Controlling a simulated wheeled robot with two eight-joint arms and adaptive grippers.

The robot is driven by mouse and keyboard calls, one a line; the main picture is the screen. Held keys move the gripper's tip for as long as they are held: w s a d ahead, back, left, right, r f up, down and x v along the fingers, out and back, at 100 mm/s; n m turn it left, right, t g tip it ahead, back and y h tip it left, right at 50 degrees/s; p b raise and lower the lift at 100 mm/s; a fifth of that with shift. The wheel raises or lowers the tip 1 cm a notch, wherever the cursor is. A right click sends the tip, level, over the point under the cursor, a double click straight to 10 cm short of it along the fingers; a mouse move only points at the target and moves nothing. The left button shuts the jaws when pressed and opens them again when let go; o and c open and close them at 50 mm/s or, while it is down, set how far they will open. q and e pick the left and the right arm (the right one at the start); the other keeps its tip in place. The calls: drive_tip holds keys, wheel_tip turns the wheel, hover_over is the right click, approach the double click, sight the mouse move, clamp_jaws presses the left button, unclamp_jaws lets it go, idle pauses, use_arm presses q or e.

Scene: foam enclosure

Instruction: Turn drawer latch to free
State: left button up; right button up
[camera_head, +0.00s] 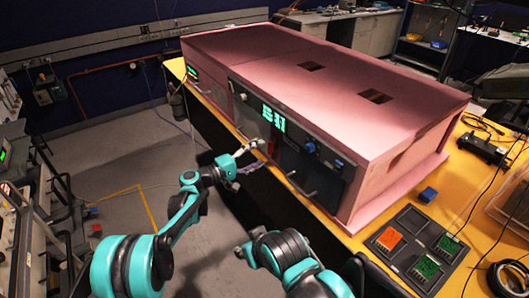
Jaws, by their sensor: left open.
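A pink foam enclosure (300,62) stands on the yellow bench, with a dark front panel (318,166) facing my arms. My left gripper (258,155) is open at the lower left of this panel, its fingers spread toward the enclosure front. A small red part (271,148) shows just beyond the fingertips. I cannot tell if it is the drawer latch, or whether the fingers touch it. A pale bar handle (300,187) sits lower on the panel, right of the gripper. My right arm is folded at the bottom centre, and its gripper does not show.
A blue knob (310,148) and a green lit display (273,118) are on the panel. A dark tray (416,246) with orange and green parts lies at the front right of the bench (455,190), near a small blue block (428,194). Open floor lies left of the bench.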

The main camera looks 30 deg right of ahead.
use_arm(q)
drive_tip(key=a, duration=0.9)
drive_tip(key=shift+s, duration=0.35)
drive_tip(key=shift+d, duration=0.1)
